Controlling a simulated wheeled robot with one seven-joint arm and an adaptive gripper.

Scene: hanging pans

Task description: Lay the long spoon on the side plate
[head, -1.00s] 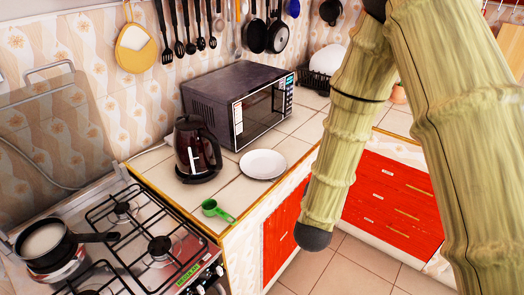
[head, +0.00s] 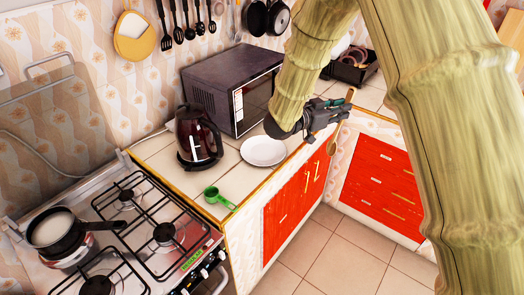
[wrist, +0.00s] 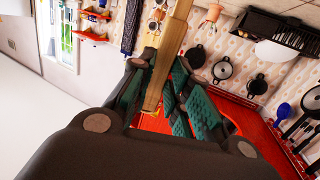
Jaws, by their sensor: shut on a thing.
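The white side plate (head: 263,151) lies empty on the tiled counter in the head view, in front of the microwave and right of the kettle. The long wooden spoon (head: 332,146) hangs in my gripper (head: 343,108), to the right of the plate and apart from it, with its bowl pointing down. In the wrist view the spoon's pale shaft (wrist: 168,55) runs between the green-padded fingers of my gripper (wrist: 160,98), which is shut on it. The spoon's bowl is not clear in the wrist view.
A dark kettle (head: 198,137), a microwave (head: 230,90) and a green measuring cup (head: 218,198) stand around the plate. A gas stove (head: 150,235) with a pan (head: 58,230) is at left. Red drawers (head: 380,185) lie below the counter at right.

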